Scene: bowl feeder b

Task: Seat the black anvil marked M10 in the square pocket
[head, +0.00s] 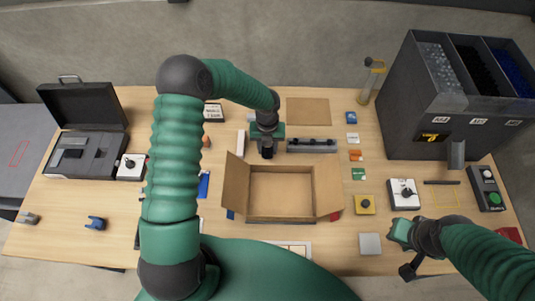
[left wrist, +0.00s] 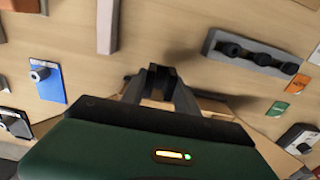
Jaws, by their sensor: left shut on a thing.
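My left gripper (head: 267,150) is shut on a small black piece, likely an anvil, above the table behind the open carton. The left wrist view shows the dark piece (left wrist: 157,80) between the fingers (left wrist: 160,88); no M10 marking is legible. A grey rack (head: 312,146) with several black pieces lies just right of the gripper and also shows in the wrist view (left wrist: 252,50). I cannot make out which fixture has the square pocket. My right gripper (head: 404,250) is at the front right, apart from the objects; its jaw opening is unclear.
An open cardboard box (head: 281,220) fills the middle front. A black case (head: 85,140) stands left, and a dark three-bin unit (head: 425,120) right. A yellow block (head: 365,205) and a white knob box (head: 404,193) lie front right. A brown mat (head: 308,111) lies behind the rack.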

